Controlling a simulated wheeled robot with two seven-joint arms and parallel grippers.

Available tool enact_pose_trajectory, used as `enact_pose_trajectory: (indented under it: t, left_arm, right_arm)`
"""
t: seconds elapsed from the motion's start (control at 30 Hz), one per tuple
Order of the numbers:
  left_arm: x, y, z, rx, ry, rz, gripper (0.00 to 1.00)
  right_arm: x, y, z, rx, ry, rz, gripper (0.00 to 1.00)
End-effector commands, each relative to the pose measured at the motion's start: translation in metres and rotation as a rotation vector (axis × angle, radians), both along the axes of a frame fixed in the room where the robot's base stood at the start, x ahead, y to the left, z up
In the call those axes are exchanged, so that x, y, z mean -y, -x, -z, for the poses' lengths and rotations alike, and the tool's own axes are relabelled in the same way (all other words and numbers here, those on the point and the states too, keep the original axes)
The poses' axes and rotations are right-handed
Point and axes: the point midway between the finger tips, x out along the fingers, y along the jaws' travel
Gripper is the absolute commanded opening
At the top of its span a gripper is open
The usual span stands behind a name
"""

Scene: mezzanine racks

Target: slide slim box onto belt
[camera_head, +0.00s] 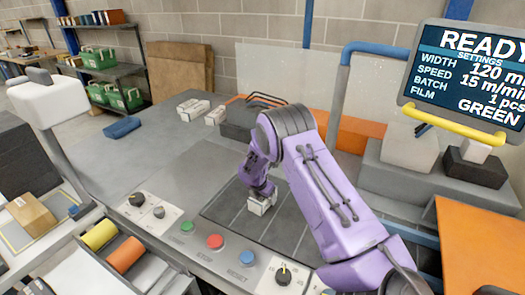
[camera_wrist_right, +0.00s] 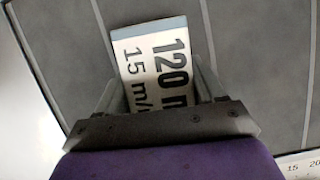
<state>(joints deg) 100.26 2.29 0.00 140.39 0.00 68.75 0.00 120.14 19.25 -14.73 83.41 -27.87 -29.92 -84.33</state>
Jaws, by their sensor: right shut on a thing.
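The slim box (camera_head: 260,205) is small and white. In the right wrist view its face (camera_wrist_right: 155,60) has a pale blue end and the printed words "120 m" and "15 m/". My right gripper (camera_head: 262,196), on the purple arm, points down and is shut on it; in the wrist view the fingers (camera_wrist_right: 160,85) lie along its two sides. The dark grey belt (camera_head: 284,229), divided by thin light lines, lies under the box; it fills much of the wrist view (camera_wrist_right: 265,50). I cannot tell whether the box touches it. My left gripper is not in view.
A control panel with green, red (camera_head: 215,242) and blue buttons and knobs runs along the front edge. A screen (camera_head: 468,75) reading READY stands at the right. White boxes (camera_head: 193,110) and a dark grey block (camera_head: 238,124) lie farther back. The grey table at left is mostly clear.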

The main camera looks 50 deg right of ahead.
Motion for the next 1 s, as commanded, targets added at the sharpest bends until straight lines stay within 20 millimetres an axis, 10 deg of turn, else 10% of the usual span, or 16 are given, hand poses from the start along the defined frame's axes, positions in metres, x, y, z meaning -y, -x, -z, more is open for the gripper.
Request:
enact_pose_trajectory:
  t: [0.33, 0.37, 0.43, 0.77, 1.0]
  left_arm:
    - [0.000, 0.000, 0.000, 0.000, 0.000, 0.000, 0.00]
    - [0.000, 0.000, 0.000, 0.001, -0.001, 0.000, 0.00]
    - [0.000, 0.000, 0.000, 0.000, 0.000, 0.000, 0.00]
    - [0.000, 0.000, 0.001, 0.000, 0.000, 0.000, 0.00]
    - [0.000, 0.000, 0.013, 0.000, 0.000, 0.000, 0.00]
  right_arm:
    - [0.002, 0.000, -0.001, 0.001, 0.001, 0.001, 0.28]
    - [0.002, 0.000, -0.001, 0.001, 0.001, 0.001, 0.78]
    - [0.002, 0.000, -0.001, 0.001, 0.001, 0.001, 0.98]
    - [0.001, 0.000, -0.003, 0.002, 0.001, 0.000, 0.98]
    - [-0.015, 0.003, -0.042, 0.005, 0.001, -0.002, 0.98]
